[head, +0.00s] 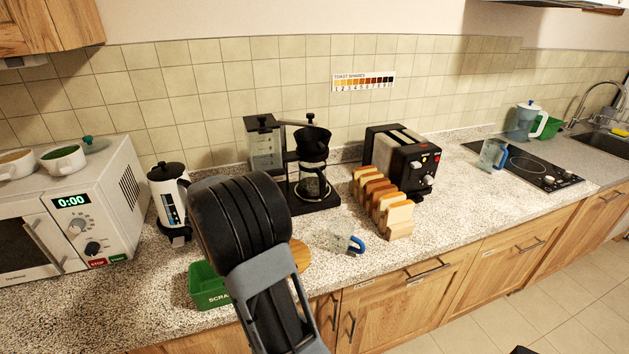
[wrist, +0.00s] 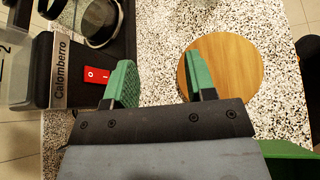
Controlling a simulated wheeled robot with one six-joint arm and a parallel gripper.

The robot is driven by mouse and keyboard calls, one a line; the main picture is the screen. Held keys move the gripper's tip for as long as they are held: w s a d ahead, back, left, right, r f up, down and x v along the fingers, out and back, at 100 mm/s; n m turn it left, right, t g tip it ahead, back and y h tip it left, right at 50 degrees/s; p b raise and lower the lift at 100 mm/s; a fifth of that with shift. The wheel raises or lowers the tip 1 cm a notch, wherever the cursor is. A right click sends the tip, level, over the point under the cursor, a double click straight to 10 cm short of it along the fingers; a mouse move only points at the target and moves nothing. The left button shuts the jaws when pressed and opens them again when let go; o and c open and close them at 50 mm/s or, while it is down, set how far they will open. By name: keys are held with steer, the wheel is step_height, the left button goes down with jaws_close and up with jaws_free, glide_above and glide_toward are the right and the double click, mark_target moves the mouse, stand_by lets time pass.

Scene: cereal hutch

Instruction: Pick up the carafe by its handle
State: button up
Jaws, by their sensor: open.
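The glass carafe (head: 311,186) sits upright on the base of the black coffee maker (head: 318,204), under its black filter holder. In the wrist view, part of the carafe (wrist: 98,22) shows at the top left, cut off by the frame edge. I cannot clearly make out its handle. My gripper (wrist: 160,83) is open, with green finger pads and nothing between them. It is in front of the coffee maker base, apart from the carafe. In the head view, my own arm hides the gripper.
A round wooden board (wrist: 225,78) lies beyond the right finger. A green scrap bin (head: 207,288) stands at the counter's front edge. A blue-handled glass cup (head: 340,239), toast rack (head: 387,205) and toaster (head: 402,160) are right.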

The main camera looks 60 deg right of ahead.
mark_target(321, 186)
steer(key=w+d+f+n+g+h, duration=0.2)
steer(key=w+d+n+h, duration=0.15)
steer(key=d, duration=0.55)
steer(key=shift+n+h, duration=0.45)
steer(key=shift+h, duration=0.3)
steer(key=shift+s+p+x, duration=0.2)
steer(key=shift+p+x, duration=0.8)
steer(key=shift+x, duration=2.45)
steer(key=shift+s+p+x, duration=0.15)
steer(key=shift+p+x, duration=0.8)
steer(key=shift+x, duration=2.5)
steer(key=shift+s+d+r, duration=0.1)
steer(key=shift+s+d, duration=0.05)
steer(key=shift+d, duration=0.2)
jaws_close()
